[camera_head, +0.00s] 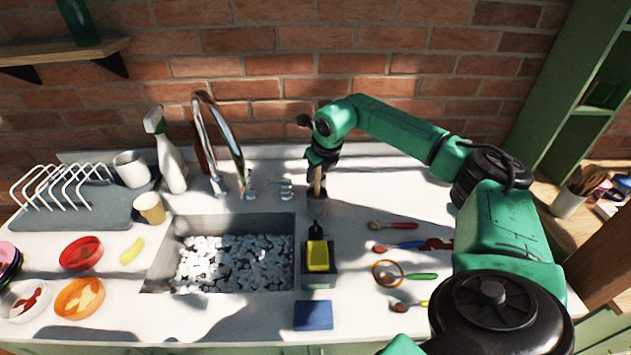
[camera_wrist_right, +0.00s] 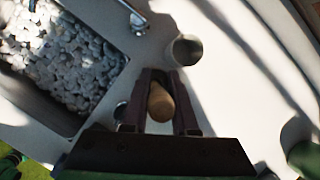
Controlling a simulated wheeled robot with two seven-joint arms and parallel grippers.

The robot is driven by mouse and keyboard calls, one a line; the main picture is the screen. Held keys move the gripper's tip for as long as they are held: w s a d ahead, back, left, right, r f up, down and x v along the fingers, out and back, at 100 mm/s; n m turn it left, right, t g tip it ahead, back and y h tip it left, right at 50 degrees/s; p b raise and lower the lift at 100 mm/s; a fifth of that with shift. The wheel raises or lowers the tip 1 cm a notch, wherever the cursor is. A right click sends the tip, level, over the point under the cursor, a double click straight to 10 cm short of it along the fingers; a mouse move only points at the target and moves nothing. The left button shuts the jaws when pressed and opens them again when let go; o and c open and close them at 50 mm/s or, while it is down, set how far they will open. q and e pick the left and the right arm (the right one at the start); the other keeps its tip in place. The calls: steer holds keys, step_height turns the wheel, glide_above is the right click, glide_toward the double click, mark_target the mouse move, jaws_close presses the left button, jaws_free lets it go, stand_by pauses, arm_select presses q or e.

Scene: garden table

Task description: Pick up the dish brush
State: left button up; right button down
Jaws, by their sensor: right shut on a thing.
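The dish brush shows as a pale wooden handle (camera_head: 317,181) in the head view, upright under my right gripper (camera_head: 318,163). In the right wrist view the rounded wooden handle (camera_wrist_right: 160,102) sits between the two dark fingers of the right gripper (camera_wrist_right: 159,100), which is shut on it. The brush's head is hidden. My left gripper is not in view.
The sink (camera_head: 270,224) with grey-white pebbles lies left of the cup, with a chrome faucet (camera_head: 238,150) behind. A yellow sponge (camera_head: 318,256) is in front, beside a black bottle-like thing (camera_head: 315,230). Several utensils (camera_head: 393,226) lie right. A spray bottle (camera_head: 170,160) stands left.

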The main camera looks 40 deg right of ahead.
step_height(320, 180, up, 19)
steer(key=b, duration=0.1)
steer(key=shift+f, duration=0.15)
stand_by(0.5)
